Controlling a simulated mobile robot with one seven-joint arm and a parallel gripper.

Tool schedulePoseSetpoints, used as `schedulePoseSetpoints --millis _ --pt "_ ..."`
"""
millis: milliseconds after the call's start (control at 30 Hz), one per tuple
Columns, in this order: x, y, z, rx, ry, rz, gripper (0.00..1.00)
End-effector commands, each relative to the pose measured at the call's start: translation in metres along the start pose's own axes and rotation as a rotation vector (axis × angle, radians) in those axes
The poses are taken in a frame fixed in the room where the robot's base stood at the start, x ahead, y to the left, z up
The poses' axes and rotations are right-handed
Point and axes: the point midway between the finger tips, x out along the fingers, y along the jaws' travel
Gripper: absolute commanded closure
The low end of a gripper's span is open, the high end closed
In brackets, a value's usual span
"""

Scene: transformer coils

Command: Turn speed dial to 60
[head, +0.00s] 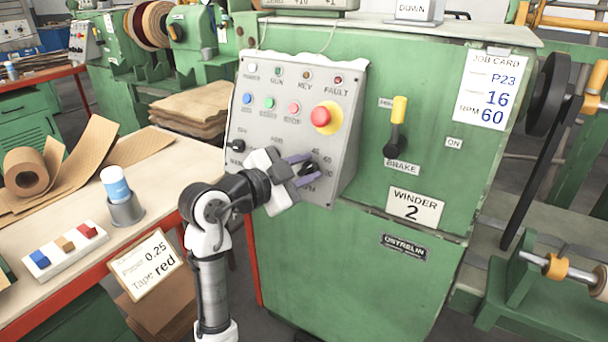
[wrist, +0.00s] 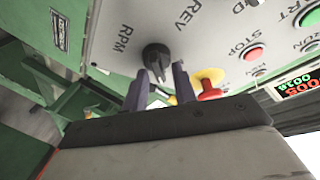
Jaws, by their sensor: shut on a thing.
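The black speed dial (head: 310,167) sits at the lower right of the grey control panel (head: 262,122), with small numbers around it and RPM below. In the wrist view the dial (wrist: 157,54) is a black knob beside the RPM label. My gripper (head: 303,169) reaches it from the lower left, its two purple fingers on either side of the knob. In the wrist view the gripper (wrist: 160,75) is shut on the dial's near part. The dial's exact pointer setting is too small and partly covered to read.
A red emergency button (head: 321,117) on yellow sits above the dial. A brake lever (head: 397,125) is to the right. The job card (head: 488,88) reads P23, 16, RPM 60. A workbench (head: 190,160) with a cup (head: 126,210) and coloured blocks stands left.

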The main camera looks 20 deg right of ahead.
Motion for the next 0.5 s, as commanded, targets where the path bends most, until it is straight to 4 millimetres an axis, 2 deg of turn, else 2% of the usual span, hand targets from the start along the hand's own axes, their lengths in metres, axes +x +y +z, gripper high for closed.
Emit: schedulePoseSetpoints --millis 400,433,500 --pt "-0.0001 0.0008 0.0006 0.006 -0.002 0.006 0.95" --pt "-0.0001 0.0008 0.0006 0.006 -0.002 0.006 0.71" --pt "-0.0001 0.0008 0.0006 0.006 -0.002 0.006 0.68"
